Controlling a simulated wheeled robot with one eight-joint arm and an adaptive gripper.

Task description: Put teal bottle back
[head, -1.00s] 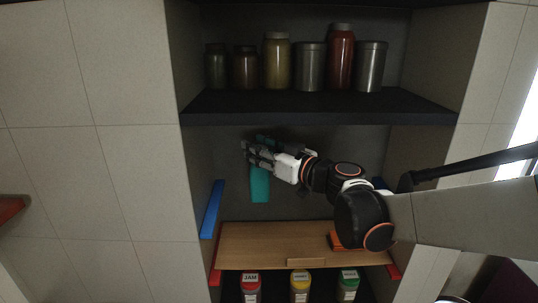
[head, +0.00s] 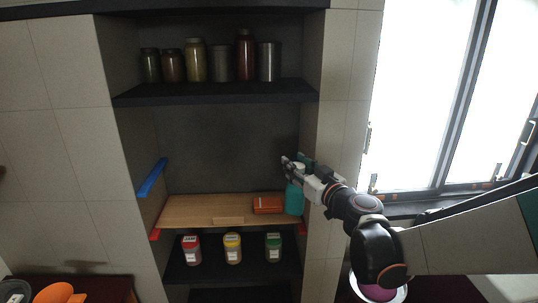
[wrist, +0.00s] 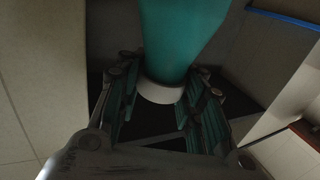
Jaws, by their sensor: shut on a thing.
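The teal bottle (head: 294,199) is in my gripper (head: 291,165) at the right end of the niche, beside the right wall. In the wrist view the teal bottle (wrist: 180,38) has a white collar (wrist: 160,92), and my gripper's fingers (wrist: 158,105) are closed on both sides of it. In the head view the bottle hangs below the fingers, in front of the right end of the wooden shelf board (head: 190,212). I cannot tell whether its base touches the board. The upper part of the bottle is partly hidden by the fingers.
An orange block (head: 268,205) lies on the board just left of the bottle. A blue strip (head: 151,178) is on the left wall. Several jars and tins stand on the shelf above (head: 215,93).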

